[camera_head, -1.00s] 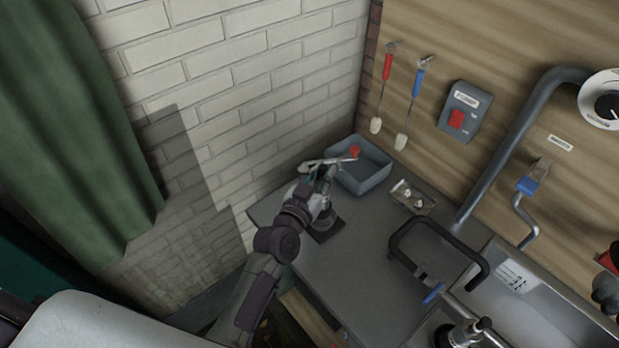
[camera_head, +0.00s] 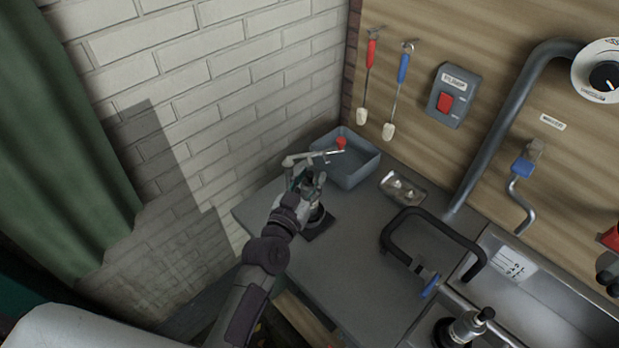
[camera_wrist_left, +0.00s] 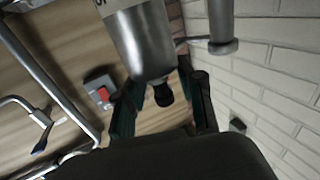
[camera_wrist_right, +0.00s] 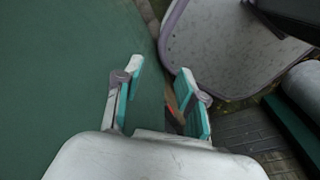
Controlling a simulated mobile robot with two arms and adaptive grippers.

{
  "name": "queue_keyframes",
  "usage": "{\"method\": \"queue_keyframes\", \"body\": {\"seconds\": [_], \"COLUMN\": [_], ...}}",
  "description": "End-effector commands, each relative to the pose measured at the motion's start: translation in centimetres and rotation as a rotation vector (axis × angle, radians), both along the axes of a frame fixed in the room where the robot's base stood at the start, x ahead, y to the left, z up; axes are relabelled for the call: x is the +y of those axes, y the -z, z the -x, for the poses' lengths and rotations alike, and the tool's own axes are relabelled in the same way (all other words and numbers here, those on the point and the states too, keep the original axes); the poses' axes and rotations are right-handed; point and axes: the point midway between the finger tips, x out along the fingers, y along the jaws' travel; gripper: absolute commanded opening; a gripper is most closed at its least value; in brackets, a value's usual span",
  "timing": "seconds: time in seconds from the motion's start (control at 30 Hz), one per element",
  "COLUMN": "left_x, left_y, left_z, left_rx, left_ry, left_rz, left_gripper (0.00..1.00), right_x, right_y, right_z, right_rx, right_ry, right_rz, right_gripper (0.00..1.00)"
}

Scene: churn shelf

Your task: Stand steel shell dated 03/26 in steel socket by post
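A steel shell with a black knob (camera_wrist_left: 163,95) fills the upper middle of the left wrist view (camera_wrist_left: 145,42). Its date cannot be read. My left gripper (camera_head: 311,180) is over the dark square base (camera_head: 322,230) on the counter. Its fingers stand on both sides of the knob with gaps showing, so it looks open. The post (camera_wrist_left: 222,25) is beside the shell in the left wrist view. The socket cannot be made out under the gripper. Another steel shell with a black knob (camera_head: 467,328) stands at the lower right. My right gripper (camera_wrist_right: 160,95) is open and empty.
A grey bin (camera_head: 348,170) stands behind my left gripper, with a small steel tray (camera_head: 402,188) to its right. A black clamp-like handle (camera_head: 430,225) and the sink (camera_head: 540,290) lie further right. The middle of the counter is clear. A green curtain (camera_head: 60,130) hangs left.

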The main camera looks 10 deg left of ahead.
Motion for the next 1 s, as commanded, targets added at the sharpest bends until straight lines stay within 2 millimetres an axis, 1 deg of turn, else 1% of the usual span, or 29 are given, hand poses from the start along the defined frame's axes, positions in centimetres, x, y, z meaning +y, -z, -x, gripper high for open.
{"method": "queue_keyframes", "body": {"seconds": [0.37, 0.47, 0.8, 0.9, 1.0], "left_x": [0.1, 0.3, 1.7, 2.0, 2.2], "left_y": [-0.4, -0.1, 0.0, -0.1, -0.2], "left_z": [0.2, 1.5, 8.6, 10.1, 11.1], "left_rx": [-0.001, 0.0, 0.001, 0.0, -0.001], "left_ry": [-0.001, -0.001, 0.0, 0.0, 0.0], "left_rz": [0.001, 0.0, 0.0, -0.001, 0.0], "left_gripper": [0.44, 0.44, 0.44, 0.44, 0.44], "right_x": [-0.7, -0.9, -1.1, -1.1, -1.1], "right_y": [-0.2, 0.3, 1.9, 2.2, 2.4], "right_z": [0.2, 0.3, 0.2, 0.2, 0.2], "right_rx": [0.004, 0.005, 0.005, 0.005, 0.004], "right_ry": [-0.003, -0.004, -0.004, -0.003, -0.003], "right_rz": [0.009, 0.012, 0.014, 0.014, 0.014], "right_gripper": [0.4, 0.4, 0.4, 0.4, 0.4]}}
